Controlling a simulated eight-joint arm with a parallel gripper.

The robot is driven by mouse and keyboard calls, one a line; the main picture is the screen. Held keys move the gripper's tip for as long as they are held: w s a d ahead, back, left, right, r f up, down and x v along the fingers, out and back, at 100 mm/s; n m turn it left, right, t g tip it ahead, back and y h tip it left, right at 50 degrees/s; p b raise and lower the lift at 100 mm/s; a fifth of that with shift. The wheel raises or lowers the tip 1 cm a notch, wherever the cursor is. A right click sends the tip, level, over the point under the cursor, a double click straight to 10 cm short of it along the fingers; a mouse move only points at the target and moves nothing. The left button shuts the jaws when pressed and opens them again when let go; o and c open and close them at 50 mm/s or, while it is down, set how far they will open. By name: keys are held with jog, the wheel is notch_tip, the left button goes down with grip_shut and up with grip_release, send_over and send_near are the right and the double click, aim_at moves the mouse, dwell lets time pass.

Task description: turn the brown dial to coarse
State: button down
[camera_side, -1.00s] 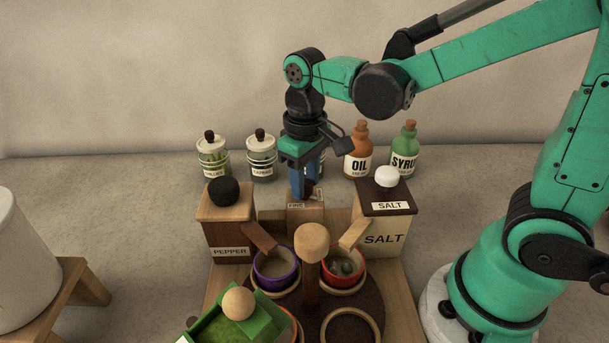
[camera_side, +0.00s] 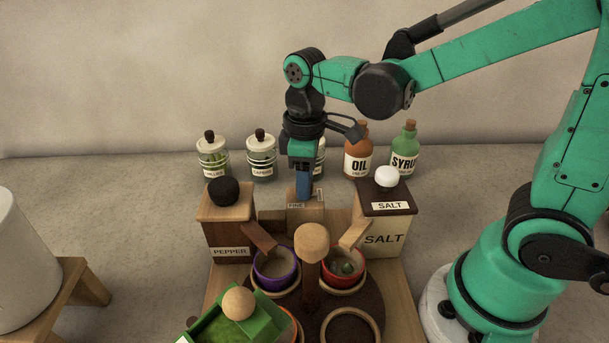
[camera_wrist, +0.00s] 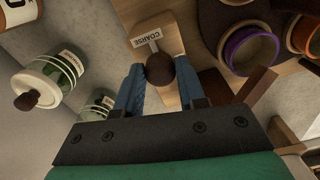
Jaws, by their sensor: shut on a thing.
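The brown dial (camera_wrist: 160,69) is a dark round knob on a light wooden block. In the wrist view it sits between the two blue fingers of my gripper (camera_wrist: 160,82), which are shut on it. A white label reading COARSE (camera_wrist: 146,38) lies just beyond the dial, and a short pale bar shows between dial and label. In the side view my gripper (camera_side: 304,198) points straight down onto the wooden block (camera_side: 305,221) between the pepper and salt boxes. The fingers mostly hide the dial there.
The pepper box (camera_side: 230,228) stands left of the block and the salt box (camera_side: 384,229) right. Glass jars (camera_side: 261,160), an oil bottle (camera_side: 358,158) and a syrup bottle (camera_side: 404,155) stand behind. A round rack with a purple bowl (camera_side: 272,280) and red bowl (camera_side: 329,279) is in front.

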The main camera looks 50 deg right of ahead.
jog(key=c, duration=0.5)
grip_release()
jog(key=shift+r, duration=2.85)
